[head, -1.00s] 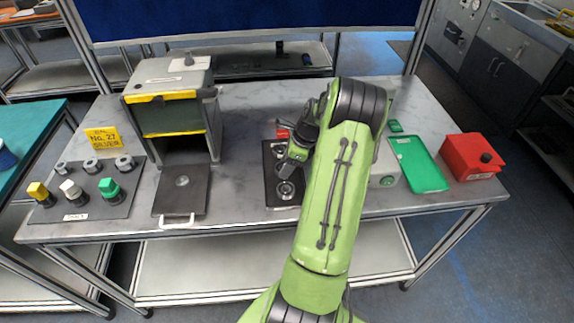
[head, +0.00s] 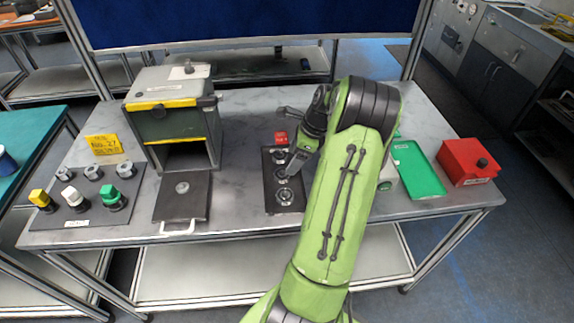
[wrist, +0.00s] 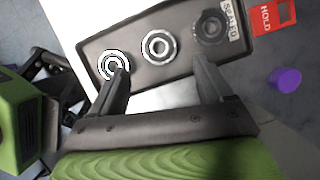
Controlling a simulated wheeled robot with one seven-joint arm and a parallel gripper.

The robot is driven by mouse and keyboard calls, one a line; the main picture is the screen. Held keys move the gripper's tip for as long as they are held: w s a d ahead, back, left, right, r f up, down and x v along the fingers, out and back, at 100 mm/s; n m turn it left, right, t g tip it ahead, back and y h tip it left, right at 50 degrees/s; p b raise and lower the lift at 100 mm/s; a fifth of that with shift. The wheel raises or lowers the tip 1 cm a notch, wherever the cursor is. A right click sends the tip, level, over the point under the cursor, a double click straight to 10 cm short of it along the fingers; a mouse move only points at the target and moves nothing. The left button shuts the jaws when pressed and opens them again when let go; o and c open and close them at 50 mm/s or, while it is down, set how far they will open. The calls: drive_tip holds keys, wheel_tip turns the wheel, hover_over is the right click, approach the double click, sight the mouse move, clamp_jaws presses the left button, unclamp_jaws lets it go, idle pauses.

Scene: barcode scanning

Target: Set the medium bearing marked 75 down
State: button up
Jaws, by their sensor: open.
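A dark tray (wrist: 185,66) holds three round parts in a row, also seen in the head view (head: 271,206). In the wrist view there is a pale ringed bearing (wrist: 114,65) at the left, a metal ring bearing (wrist: 158,47) in the middle, and a dark part (wrist: 210,27) beside a "SEALED" label. No 75 mark is readable, so I cannot tell for certain which is the medium bearing. My gripper (wrist: 161,78) is open and empty. Its fingers are spread on either side of the middle bearing's line, with the left fingertip overlapping the left bearing's edge in view.
A red HOLD sign (wrist: 272,15) stands by the tray's SEALED end. A purple object (wrist: 285,78) shows at right. A cabinet (head: 178,124) with its door lowered stands left of the tray; a green tray (head: 419,170) and red box (head: 466,162) lie right.

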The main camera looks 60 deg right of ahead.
drive_tip(key=p+v, duration=0.1)
drive_tip(key=v, duration=0.5)
drive_tip(key=w+a+r+n+h, duration=0.1)
drive_tip(key=w+a+r+n, duration=0.1)
drive_tip(key=a+r+n, duration=0.45)
drive_tip(key=w+a+r+n+g+h, duration=0.1)
drive_tip(key=a+n, duration=0.3)
drive_tip(key=a, duration=0.6)
drive_tip(key=w+a+r+n+h, duration=0.15)
drive_tip(key=a+r+n, duration=0.3)
drive_tip(key=a, duration=0.45)
drive_tip(key=s+a+n+t+y, duration=0.1)
drive_tip(key=s+a+n+t, duration=0.1)
drive_tip(key=s+a+n, duration=1)
drive_tip(key=n, duration=0.3)
drive_tip(key=shift+t, duration=0.4)
drive_tip(key=shift+c, duration=0.3)
